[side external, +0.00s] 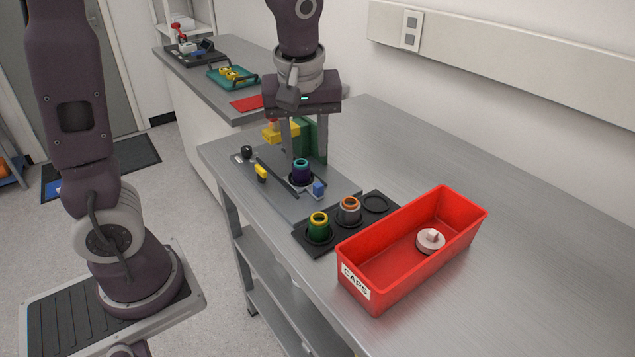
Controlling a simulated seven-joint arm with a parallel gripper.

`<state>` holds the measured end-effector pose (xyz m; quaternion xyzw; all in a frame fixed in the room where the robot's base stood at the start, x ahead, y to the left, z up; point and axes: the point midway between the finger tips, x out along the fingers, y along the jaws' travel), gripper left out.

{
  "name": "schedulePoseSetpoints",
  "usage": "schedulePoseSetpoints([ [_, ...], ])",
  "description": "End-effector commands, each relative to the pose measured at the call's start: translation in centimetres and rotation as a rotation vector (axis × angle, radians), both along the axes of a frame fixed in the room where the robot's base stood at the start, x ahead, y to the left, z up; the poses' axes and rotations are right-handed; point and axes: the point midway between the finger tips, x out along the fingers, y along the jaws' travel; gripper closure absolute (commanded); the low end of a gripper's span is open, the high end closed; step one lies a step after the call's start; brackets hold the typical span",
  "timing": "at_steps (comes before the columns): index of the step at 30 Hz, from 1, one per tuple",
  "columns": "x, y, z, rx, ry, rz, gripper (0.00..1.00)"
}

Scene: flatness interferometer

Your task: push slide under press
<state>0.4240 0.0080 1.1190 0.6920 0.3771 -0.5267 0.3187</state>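A purple cup with a teal rim (301,175) stands upright on a dark round seat, likely the slide, on a grey base plate (333,190). A dark rail (275,178) runs beside it. The press appears as a green upright (308,140) with a yellow head (274,134), partly hidden behind my fingers. My gripper (306,154) points down over the plate, its two fingers apart with nothing seen between them. The fingertips are just above and behind the cup; I cannot tell whether they touch anything.
A blue block (319,189), a yellow block (261,172) and a black knob (247,152) are on the plate. In front, a black tray (330,228) holds a green cup (319,228) and a grey-orange cup (349,211). A red CAPS bin (385,285) holds a pale cap (430,241).

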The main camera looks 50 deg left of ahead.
Motion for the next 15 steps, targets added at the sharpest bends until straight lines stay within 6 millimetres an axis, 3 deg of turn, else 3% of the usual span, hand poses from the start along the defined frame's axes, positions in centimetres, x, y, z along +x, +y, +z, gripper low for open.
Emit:
schedulePoseSetpoints([
  [1, 2.2, 0.8, -2.3, 0.028, 0.027, 0.125, 0.60],
  [3, 4.6, 1.8, -4.9, 0.073, 0.030, 0.293, 0.60],
  [6, 6.7, 2.9, -7.8, 0.128, 0.018, 0.453, 0.60],
  [15, 7.6, 4.8, -12.5, 0.160, 0.006, 0.545, 0.60],
])
